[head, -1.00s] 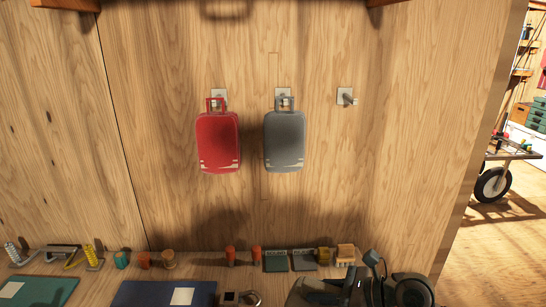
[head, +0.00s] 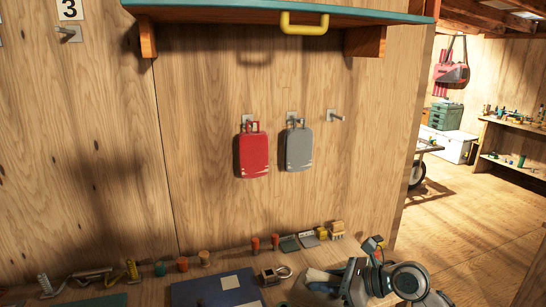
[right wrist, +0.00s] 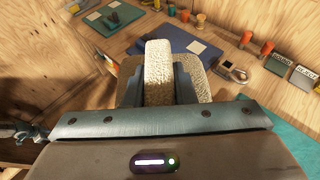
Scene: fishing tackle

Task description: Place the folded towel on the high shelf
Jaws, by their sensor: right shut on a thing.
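The high shelf (head: 240,14) crosses the top of the head view, with a teal front edge, wooden brackets and a yellow handle (head: 305,23). Its top surface is barely seen. My right gripper (right wrist: 158,88) is shut on the folded towel (right wrist: 158,62), a cream, fluffy bundle standing up between the fingers in the right wrist view. In the head view my right gripper (head: 325,280) is low at the right, over the bench and well below the shelf; the towel is hard to make out there. My left gripper does not clearly show.
A red case (head: 253,155) and a grey case (head: 298,149) hang from wall hooks under the shelf. An empty hook (head: 335,116) is beside them. The bench holds a blue mat (head: 215,289), corks and small tools. Open floor (head: 470,205) lies at the right.

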